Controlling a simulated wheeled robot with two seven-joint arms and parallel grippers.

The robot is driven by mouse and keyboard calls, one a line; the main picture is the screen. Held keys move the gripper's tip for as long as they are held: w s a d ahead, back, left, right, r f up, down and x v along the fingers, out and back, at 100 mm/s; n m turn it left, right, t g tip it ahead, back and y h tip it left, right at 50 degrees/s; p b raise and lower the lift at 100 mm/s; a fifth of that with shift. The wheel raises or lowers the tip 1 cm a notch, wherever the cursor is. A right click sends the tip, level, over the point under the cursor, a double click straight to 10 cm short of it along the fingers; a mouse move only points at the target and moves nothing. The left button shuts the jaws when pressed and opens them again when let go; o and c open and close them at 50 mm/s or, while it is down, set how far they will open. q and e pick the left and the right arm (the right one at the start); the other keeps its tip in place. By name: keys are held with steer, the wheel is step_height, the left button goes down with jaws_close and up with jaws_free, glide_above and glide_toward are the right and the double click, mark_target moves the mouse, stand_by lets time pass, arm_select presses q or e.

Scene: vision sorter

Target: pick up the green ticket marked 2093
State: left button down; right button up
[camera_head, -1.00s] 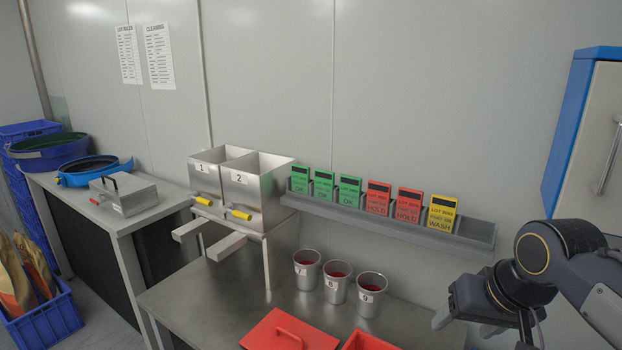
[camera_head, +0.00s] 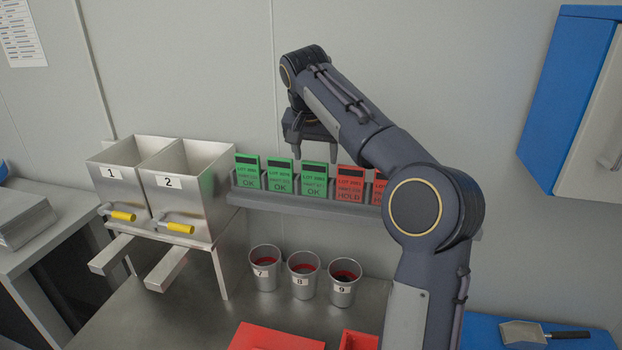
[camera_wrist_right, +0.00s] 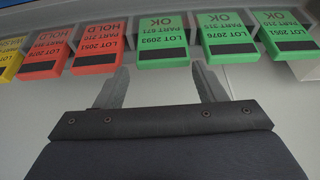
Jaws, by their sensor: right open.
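The green ticket marked LOT 2093 (camera_head: 314,180) stands upright in the grey rack as the rightmost of the green tickets. In the right wrist view the same ticket (camera_wrist_right: 162,42) shows upside down, with LOT 2093, PART 671 and OK readable. My right gripper (camera_head: 314,156) is open and empty, above this ticket in the head view. In the right wrist view its two fingertips (camera_wrist_right: 160,72) lie on either side of the ticket's near end, apart from it. My left gripper is in no view.
Green tickets 2076 (camera_wrist_right: 228,36) and 2051 (camera_wrist_right: 290,36) stand on one side, red ticket 2051 (camera_wrist_right: 100,46) on the other. The grey rack (camera_head: 270,201) holds them. Hoppers (camera_head: 180,185) and metal cups (camera_head: 303,275) stand nearby. My right arm hides the rack's right part.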

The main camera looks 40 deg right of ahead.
mark_target(315, 162)
steer(key=x, duration=0.4)
steer(key=shift+w+f, duration=0.1)
steer(key=shift+f, duration=0.1)
steer(key=shift+a, duration=0.1)
steer(key=shift+c, duration=0.4)
steer(key=c, duration=0.5)
